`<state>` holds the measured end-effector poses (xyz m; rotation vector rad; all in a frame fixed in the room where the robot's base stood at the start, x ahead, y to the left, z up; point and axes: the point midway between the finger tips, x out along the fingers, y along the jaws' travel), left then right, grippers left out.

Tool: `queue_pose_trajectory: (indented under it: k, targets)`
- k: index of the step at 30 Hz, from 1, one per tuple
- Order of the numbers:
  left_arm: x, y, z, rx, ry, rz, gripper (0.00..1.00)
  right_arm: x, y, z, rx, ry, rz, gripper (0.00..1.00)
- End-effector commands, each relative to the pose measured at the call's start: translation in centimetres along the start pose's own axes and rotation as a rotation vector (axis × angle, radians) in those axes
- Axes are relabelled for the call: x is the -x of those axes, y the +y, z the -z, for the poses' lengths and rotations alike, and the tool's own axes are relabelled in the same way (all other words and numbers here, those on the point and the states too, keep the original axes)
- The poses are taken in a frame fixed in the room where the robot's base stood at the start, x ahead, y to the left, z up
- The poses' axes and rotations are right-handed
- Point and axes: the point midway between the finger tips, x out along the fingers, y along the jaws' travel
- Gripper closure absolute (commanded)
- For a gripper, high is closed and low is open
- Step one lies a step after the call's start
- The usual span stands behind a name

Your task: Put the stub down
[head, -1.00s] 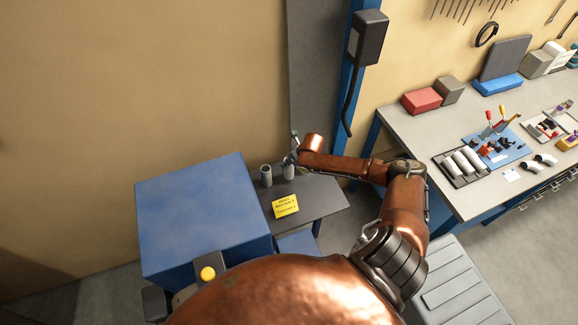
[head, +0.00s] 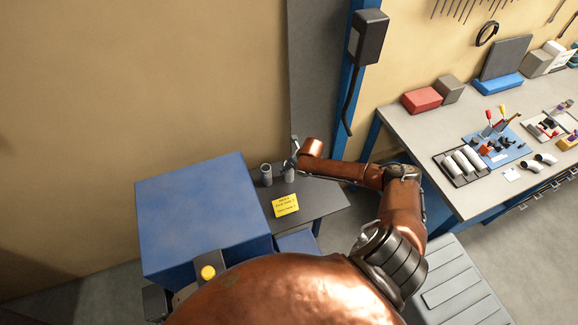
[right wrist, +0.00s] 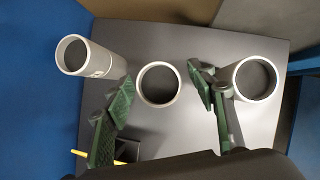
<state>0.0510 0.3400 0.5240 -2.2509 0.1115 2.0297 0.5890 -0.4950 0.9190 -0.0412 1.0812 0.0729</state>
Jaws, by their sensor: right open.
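Three grey, open-topped cylindrical stubs show on the small dark table (head: 325,200). In the right wrist view the middle stub (right wrist: 142,92) stands between the two green-padded fingers of my right gripper (right wrist: 162,86), with visible gaps on both sides. The gripper is open. The left stub (right wrist: 103,64) is outside the left finger, and the right stub (right wrist: 238,88) is close beside the right finger. In the head view one stub (head: 266,176) stands clear, and another (head: 289,175) is just below my right gripper (head: 294,158). The third is not distinguishable there. My left gripper is out of view.
A yellow note (head: 285,205) lies at the table's front. A large blue box (head: 200,210) stands to the left, and a wall is close behind. A workbench (head: 420,135) with tools, trays and pipe pieces is at the right.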

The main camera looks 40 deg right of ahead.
Motion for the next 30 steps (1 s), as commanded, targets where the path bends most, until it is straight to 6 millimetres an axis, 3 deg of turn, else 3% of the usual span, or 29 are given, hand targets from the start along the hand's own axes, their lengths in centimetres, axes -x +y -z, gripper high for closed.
queue_pose_trajectory:
  k: [8,21,30]
  targets:
    - [0.2,0.0,-0.1,0.0,-0.002,0.0,1.0,0.8,-0.1,-0.2,0.001,0.0,0.002,0.48]
    - [-0.5,0.0,-0.2,0.0,-0.003,0.0,1.0,9.1,-0.1,-0.1,0.004,0.001,0.002,0.48]
    - [-0.7,0.0,-0.3,0.0,-0.003,0.0,1.0,12.1,0.0,-0.1,0.0,0.001,0.001,0.48]
